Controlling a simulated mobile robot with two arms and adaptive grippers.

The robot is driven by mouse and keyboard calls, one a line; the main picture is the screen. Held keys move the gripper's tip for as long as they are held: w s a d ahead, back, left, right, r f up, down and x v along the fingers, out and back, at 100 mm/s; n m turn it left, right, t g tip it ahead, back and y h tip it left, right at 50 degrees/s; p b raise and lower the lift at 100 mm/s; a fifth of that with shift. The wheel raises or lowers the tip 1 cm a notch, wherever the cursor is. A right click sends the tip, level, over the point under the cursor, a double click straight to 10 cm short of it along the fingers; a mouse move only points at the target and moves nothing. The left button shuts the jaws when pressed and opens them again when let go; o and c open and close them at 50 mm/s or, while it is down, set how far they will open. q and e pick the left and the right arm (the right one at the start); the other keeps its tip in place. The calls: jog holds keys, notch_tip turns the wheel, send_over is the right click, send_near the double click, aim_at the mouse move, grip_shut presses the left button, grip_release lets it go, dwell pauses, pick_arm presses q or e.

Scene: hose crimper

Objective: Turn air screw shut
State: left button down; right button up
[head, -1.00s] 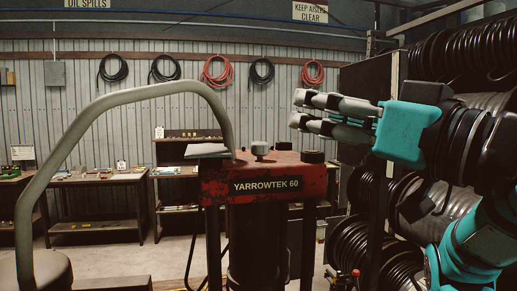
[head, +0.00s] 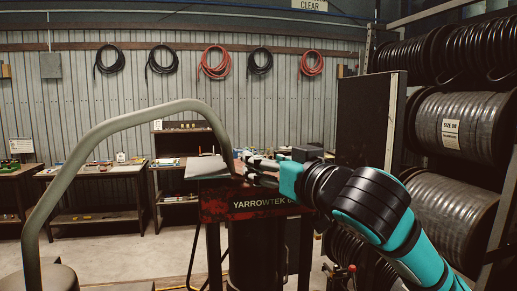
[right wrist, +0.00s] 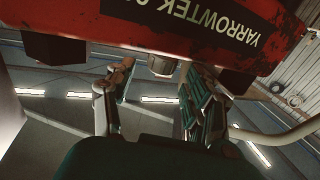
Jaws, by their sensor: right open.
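The red crimper head (head: 222,203) marked YARROWTEK stands ahead of me. In the right wrist view it appears upside down (right wrist: 190,30). A small grey round knob, probably the air screw (right wrist: 162,67), sits on the head's top between two dark blocks. In the head view my right gripper (head: 250,168) covers that spot. This gripper, also in the right wrist view (right wrist: 160,80), is open and empty. Its two fingers point at the knob, which shows in the gap between them. I cannot tell whether they touch it. My left gripper is not in view.
A grey-green curved tube (head: 135,108) arches at the left of the crimper. Hose reels on a rack (head: 455,125) stand close on the right. Work benches (head: 95,172) line the back wall, with open floor before them.

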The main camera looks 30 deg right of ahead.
jog(key=shift+w+p, duration=0.5)
jog(key=shift+w, duration=1.45)
grip_shut()
